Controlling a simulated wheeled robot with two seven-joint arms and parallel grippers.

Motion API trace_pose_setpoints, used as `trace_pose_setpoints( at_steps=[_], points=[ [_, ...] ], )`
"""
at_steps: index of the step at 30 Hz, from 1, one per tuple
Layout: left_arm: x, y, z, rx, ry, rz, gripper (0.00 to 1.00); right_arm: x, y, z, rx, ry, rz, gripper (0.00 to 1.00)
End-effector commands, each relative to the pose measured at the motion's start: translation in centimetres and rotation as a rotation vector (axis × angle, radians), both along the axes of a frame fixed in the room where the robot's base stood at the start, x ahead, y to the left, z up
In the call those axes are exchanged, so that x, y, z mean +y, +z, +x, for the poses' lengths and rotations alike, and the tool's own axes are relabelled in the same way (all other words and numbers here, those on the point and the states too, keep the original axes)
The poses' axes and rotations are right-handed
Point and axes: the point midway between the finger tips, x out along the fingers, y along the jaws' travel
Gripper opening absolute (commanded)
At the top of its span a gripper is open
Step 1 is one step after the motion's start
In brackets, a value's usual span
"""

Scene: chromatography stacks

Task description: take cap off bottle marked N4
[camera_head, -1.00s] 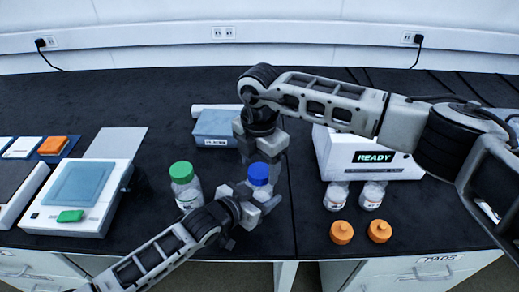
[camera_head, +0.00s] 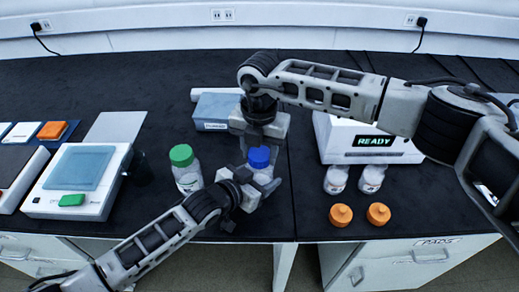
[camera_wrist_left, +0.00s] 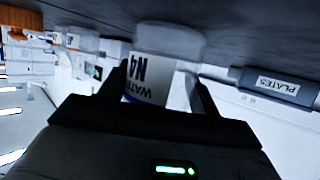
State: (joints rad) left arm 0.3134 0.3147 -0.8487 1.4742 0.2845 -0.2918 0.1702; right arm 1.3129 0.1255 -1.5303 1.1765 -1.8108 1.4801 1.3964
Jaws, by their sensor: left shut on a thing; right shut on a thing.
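A clear bottle with a blue cap (camera_head: 258,157) stands upright near the front of the black bench. In the left wrist view the bottle (camera_wrist_left: 168,45) fills the space between my left fingers, and its label (camera_wrist_left: 148,80) reads "WATER N4" upside down. My left gripper (camera_head: 250,186) comes from the front left and is shut on the bottle's body. My right gripper (camera_head: 260,150) points down from above and is shut on the blue cap, its fingers at either side. The cap sits at the bottle's top; whether it is loosened cannot be told.
A green-capped bottle (camera_head: 187,170) stands close left of my left gripper. Two uncapped bottles (camera_head: 336,180) (camera_head: 372,179) and two orange caps (camera_head: 341,215) (camera_head: 378,214) are to the right, before the READY machine (camera_head: 345,142). A blue box (camera_head: 214,112) is behind; a scale (camera_head: 78,180) stands left.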

Motion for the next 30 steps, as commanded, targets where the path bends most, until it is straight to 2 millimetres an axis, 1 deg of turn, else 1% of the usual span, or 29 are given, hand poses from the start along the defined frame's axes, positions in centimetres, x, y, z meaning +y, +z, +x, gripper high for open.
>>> trace_pose_setpoints(
  at_steps=[1, 3, 7, 10, 17, 18, 20, 30],
  points=[
    [0.03, -0.07, -0.02, 0.002, 0.000, 0.001, 0.00, 0.00, 0.04, -0.01, 0.000, 0.102, 0.000, 0.19],
    [0.03, -0.07, -0.02, 0.002, 0.000, 0.001, 0.00, 0.02, 0.07, 0.01, 0.000, 0.237, 0.001, 0.19],
    [0.04, -0.07, -0.01, 0.002, 0.000, 0.001, 0.00, 0.00, 0.05, -0.01, 0.000, 0.402, 0.000, 0.19],
    [0.04, -0.07, -0.01, 0.002, 0.000, 0.001, 0.00, 0.01, 0.04, -0.03, 0.001, 0.447, 0.000, 0.19],
    [0.04, -0.07, -0.01, 0.001, 0.001, 0.002, 0.00, 0.01, 0.04, -0.04, 0.001, 0.448, 0.000, 0.19],
    [0.04, -0.07, -0.01, 0.001, 0.001, 0.002, 0.00, 0.01, 0.04, -0.04, 0.001, 0.448, 0.000, 0.52],
    [0.04, -0.07, 0.00, 0.001, 0.001, 0.002, 0.00, 0.01, 0.04, -0.04, 0.001, 0.447, 0.000, 0.68],
    [0.04, -0.07, -0.01, 0.001, 0.001, 0.002, 0.00, 0.02, 0.30, 0.00, 0.000, 0.446, 0.001, 0.68]
  ],
)
